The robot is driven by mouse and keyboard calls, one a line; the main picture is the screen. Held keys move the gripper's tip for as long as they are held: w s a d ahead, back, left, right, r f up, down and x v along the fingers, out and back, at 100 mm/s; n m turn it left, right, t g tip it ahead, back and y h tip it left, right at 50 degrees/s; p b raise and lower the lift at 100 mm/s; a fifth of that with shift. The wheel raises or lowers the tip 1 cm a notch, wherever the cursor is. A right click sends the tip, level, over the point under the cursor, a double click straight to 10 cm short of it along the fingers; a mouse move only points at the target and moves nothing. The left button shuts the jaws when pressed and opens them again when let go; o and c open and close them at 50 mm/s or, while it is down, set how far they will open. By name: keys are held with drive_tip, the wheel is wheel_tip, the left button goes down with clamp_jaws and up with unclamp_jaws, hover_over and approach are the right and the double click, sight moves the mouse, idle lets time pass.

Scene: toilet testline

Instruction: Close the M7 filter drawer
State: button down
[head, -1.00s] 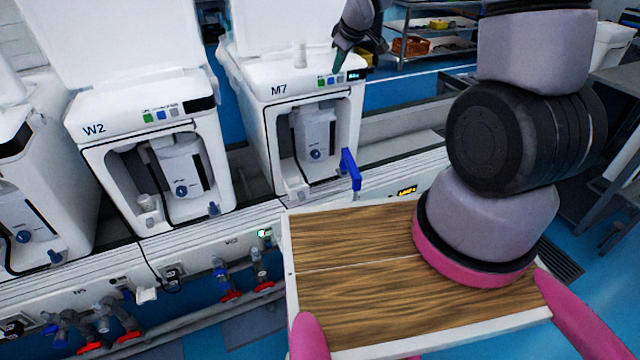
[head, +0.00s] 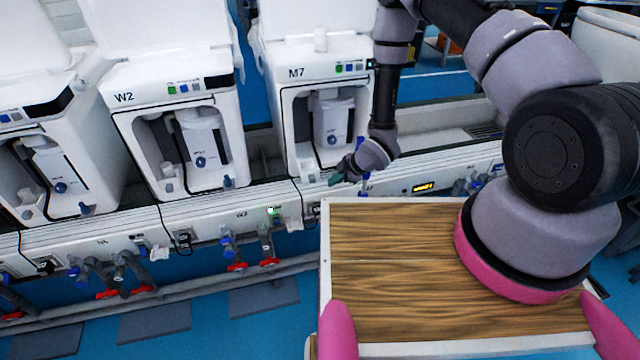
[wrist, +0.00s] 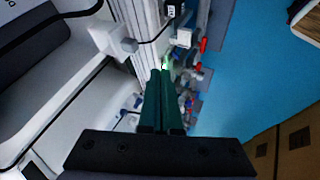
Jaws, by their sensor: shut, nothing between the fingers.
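The M7 machine (head: 296,100) is a white unit with an open front bay in the head view. A blue part stands out at its lower right front; this looks like the filter drawer (head: 364,182), but most of it is hidden behind my wrist. How far it sticks out cannot be told now. My gripper (head: 337,180) hangs low in front of the M7 bay, beside the blue part. Whether they touch cannot be told. In the wrist view the green fingers (wrist: 163,72) lie together with nothing between them.
The W2 machine (head: 128,125) stands left of M7. A white rail (head: 440,170) runs below the machines, with red-handled valves (head: 268,261) and hoses under it. Blue floor (wrist: 240,90) is open on the right in the wrist view.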

sight(309, 172)
drive_tip(key=w+a+f, duration=0.5)
drive_tip(key=w+f, duration=0.2)
drive_tip(key=shift+a+f, duration=0.25)
drive_tip(key=shift+a, duration=0.1)
